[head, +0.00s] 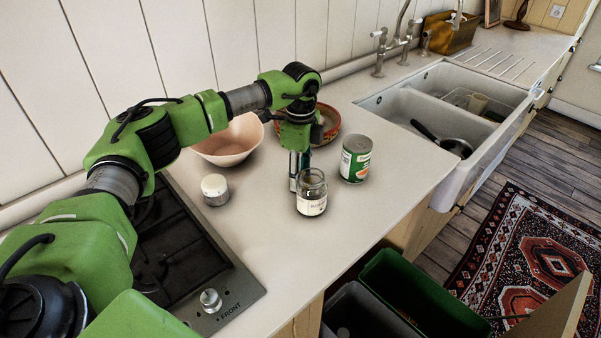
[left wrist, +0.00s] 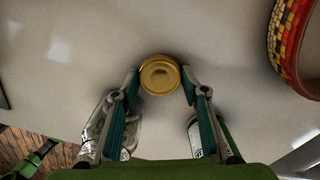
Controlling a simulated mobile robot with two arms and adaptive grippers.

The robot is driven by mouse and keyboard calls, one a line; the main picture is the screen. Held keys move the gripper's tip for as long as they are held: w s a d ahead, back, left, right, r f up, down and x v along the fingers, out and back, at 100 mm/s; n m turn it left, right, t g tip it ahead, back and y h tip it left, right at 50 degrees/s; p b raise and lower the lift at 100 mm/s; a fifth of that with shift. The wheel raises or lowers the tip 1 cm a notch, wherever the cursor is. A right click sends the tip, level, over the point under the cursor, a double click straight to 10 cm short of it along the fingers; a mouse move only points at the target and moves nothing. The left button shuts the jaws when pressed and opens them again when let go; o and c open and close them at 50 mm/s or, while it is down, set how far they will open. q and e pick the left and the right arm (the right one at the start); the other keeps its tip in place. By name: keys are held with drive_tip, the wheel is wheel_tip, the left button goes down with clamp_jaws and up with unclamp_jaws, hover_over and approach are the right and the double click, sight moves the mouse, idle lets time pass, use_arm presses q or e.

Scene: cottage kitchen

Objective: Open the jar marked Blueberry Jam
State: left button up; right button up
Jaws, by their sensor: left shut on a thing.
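What lies under the lid is hidden. My right gripper is not in view.
A green and white can (head: 356,160) stands right of the jar. A small white-topped jar (head: 215,188) stands left, near the hob (head: 215,285). A pink bowl (head: 230,145) and a patterned bowl (head: 329,124) stand behind. The worktop in front is clear up to its edge.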

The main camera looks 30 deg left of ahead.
use_arm(q)
drive_tip(key=shift+f, duration=0.2)
drive_tip(key=o, duration=1.2)
drive_tip(key=shift+r, duration=0.15)
wheel_tip(320, 180, up, 12)
drive_tip(key=b, duration=0.2)
